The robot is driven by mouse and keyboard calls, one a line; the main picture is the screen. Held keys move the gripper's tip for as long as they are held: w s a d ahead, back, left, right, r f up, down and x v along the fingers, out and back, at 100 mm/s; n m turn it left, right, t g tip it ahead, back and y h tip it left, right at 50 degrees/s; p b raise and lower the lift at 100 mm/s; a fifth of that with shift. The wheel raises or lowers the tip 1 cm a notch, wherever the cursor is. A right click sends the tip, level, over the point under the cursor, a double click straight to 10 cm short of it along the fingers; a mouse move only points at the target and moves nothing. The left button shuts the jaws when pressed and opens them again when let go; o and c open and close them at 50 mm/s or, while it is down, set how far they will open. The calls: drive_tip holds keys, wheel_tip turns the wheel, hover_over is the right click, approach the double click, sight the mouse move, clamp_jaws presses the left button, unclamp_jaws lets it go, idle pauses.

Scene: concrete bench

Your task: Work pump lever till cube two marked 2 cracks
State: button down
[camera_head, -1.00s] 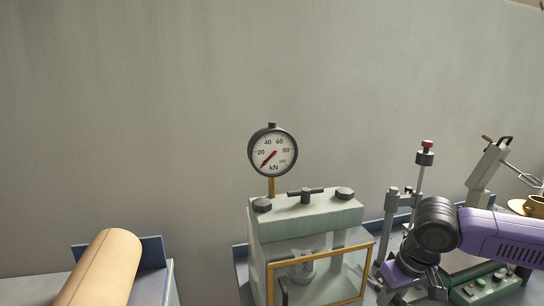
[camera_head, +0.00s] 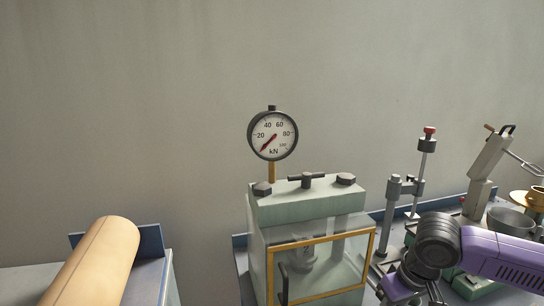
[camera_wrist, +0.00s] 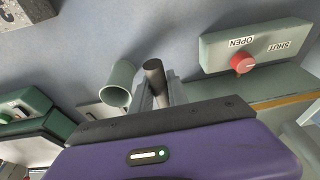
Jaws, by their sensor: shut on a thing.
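The press (camera_head: 305,207) stands at the middle right, with a round kN gauge (camera_head: 272,134) on top. The gauge needle points low, below the 20 mark. A yellow-framed clear guard (camera_head: 322,238) covers its front. My gripper (camera_wrist: 160,92) is shut on a dark round-ended bar, the pump lever (camera_wrist: 154,67), in the wrist view. In the head view my gripper is low, right of the press, with its fingertips largely cut off by the bottom edge.
A grey box (camera_wrist: 258,47) with a red knob and OPEN/SHUT labels lies beside the lever. A green cup (camera_wrist: 118,82) stands left of it. A grey block (camera_wrist: 27,12) is at the far corner. A tan roll (camera_head: 95,262) lies at left; a stand (camera_head: 424,165) rises behind my arm.

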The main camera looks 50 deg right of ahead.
drive_tip(key=shift+r, duration=0.1)
drive_tip(key=r+p, duration=0.4)
drive_tip(key=shift+w+d+r+p, duration=0.2)
drive_tip(key=shift+w+r+p, duration=0.1)
drive_tip(key=shift+w+r, duration=0.1)
drive_tip(key=r+p, duration=0.1)
drive_tip(key=w+r+p, duration=0.1)
drive_tip(key=r, duration=0.1)
drive_tip(key=d+r+p, duration=0.1)
drive_tip(key=p, duration=0.1)
drive_tip(key=shift+w+r, duration=0.2)
drive_tip(key=shift+f, duration=0.1)
